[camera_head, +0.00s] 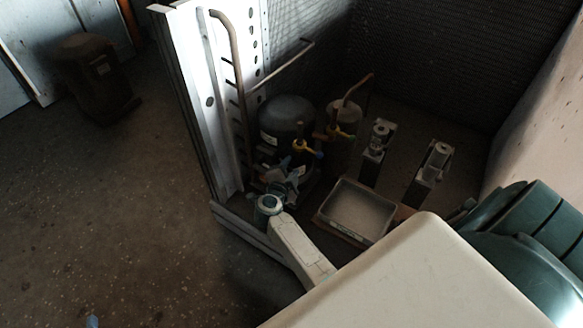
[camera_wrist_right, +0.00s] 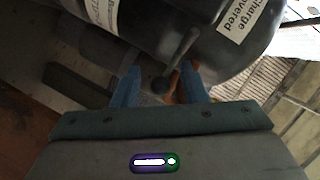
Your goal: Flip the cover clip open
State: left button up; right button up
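The dark compressor (camera_head: 287,117) stands beside the white perforated panel. Its rounded body (camera_wrist_right: 185,18), with white labels, fills the top of the right wrist view. A thin grey lever (camera_wrist_right: 180,48) with a rounded end, possibly the cover clip, runs down the compressor's side. My right gripper (camera_head: 288,182) is low at the compressor's near side. In the right wrist view its two blue fingers (camera_wrist_right: 162,86) are apart, with the lever's end showing between them; contact cannot be told. A blue tip at the bottom left edge (camera_head: 92,321) looks like part of my left gripper.
A grey tray (camera_head: 333,226) lies right of my right arm. Two dark upright fittings (camera_head: 376,150) (camera_head: 430,172) stand behind it. Copper pipes and yellow-handled valves (camera_head: 306,147) crowd the compressor. The floor at left is mostly clear.

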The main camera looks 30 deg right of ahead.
jog(key=shift+w+d+f, duration=0.15)
jog(key=shift+w+d, duration=0.3)
jog(key=shift+d, duration=0.1)
pick_arm(q)
jog(key=shift+w+a+r+t, duration=0.1)
jog(key=shift+w+r+t, duration=0.3)
jog(key=shift+r, duration=0.4)
pick_arm(e)
grip_shut()
jog(key=shift+d+r+n+t+y+p, duration=0.25)
jog(key=shift+n+t+y+p, duration=0.3)
jog(key=shift+p, duration=0.6)
jog(key=shift+w+d+f+n+t+y+p, duration=0.1)
jog(key=shift+w+d+n+t+y+p, duration=0.1)
jog(key=shift+n+t+y+p, duration=0.5)
jog(key=shift+w+d+f+n+t+y+p, duration=0.1)
jog(key=shift+d+n+t+y+p, duration=0.25)
jog(key=shift+p, duration=0.5)
jog(key=shift+w+d+n+t+y+p, duration=0.15)
jog(key=shift+n+t+y+p, duration=0.25)
jog(key=shift+n+y+p, duration=0.35)
pick_arm(q)
jog(key=s+a+f+m+g+y, duration=0.1)
jog(key=s+a+f+g, duration=0.1)
jog(key=s+f+g, duration=0.3)
jog(key=s+g, duration=0.4)
jog(key=g, duration=0.1)
jog(key=shift+s+g, duration=0.4)
pick_arm(e)
jog(key=shift+a, duration=0.1)
